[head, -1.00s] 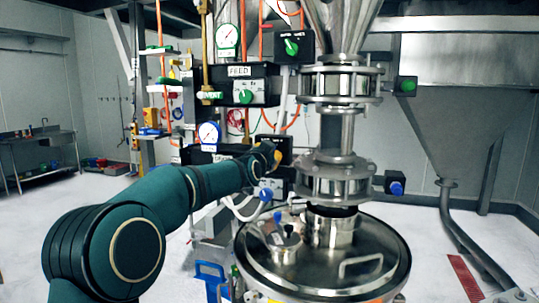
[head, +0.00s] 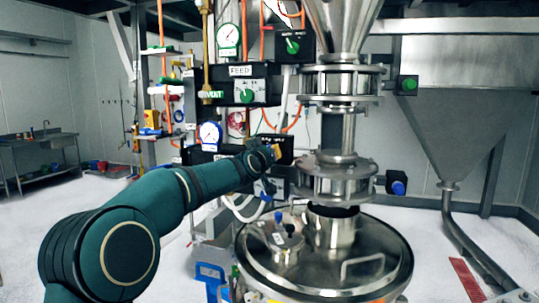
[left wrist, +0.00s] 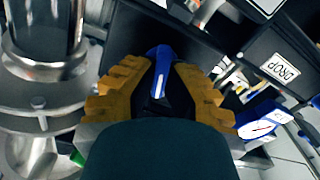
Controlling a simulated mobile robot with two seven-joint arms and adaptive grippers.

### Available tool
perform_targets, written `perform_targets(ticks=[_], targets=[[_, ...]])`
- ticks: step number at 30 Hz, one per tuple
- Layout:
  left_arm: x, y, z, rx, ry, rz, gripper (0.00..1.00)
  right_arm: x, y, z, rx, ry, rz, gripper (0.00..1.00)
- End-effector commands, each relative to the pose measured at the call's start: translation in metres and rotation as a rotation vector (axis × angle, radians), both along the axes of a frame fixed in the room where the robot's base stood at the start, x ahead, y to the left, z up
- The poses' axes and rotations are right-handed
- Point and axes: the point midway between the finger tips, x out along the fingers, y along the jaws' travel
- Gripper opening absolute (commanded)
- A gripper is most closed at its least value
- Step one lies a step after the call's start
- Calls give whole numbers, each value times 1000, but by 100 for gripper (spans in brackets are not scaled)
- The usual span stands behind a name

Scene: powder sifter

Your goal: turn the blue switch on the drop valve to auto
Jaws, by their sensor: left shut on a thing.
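The blue switch (left wrist: 160,68) shows in the left wrist view, on a dark box, with a white mark along its handle. My left gripper (left wrist: 157,85) has its yellow ridged fingers on either side of the switch and is shut on it. A white DROP label (left wrist: 279,68) appears upside down to the right. In the head view my left gripper (head: 276,151) is at the dark control box left of the drop-valve column, and it hides the switch there. The switch's setting words cannot be read. My right gripper is not in view.
A round steel vessel lid (head: 362,268) with a handle lies below. The steel valve flanges (head: 337,182) stand close right of my gripper. A FEED panel (head: 222,92), gauges (head: 210,135) and orange hoses are nearby. Another blue knob (head: 397,187) sits right of the lower valve.

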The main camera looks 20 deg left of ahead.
Motion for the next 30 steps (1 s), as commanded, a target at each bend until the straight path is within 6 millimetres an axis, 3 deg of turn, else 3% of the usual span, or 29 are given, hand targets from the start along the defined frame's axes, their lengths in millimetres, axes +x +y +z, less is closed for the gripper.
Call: perform_targets(ticks=[12,29,30], targets=[[0,2,3,-199,1,1,0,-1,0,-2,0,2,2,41],[0,2,3,-230,1,1,0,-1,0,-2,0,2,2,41],[0,2,3,-230,1,1,19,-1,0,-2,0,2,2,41]])
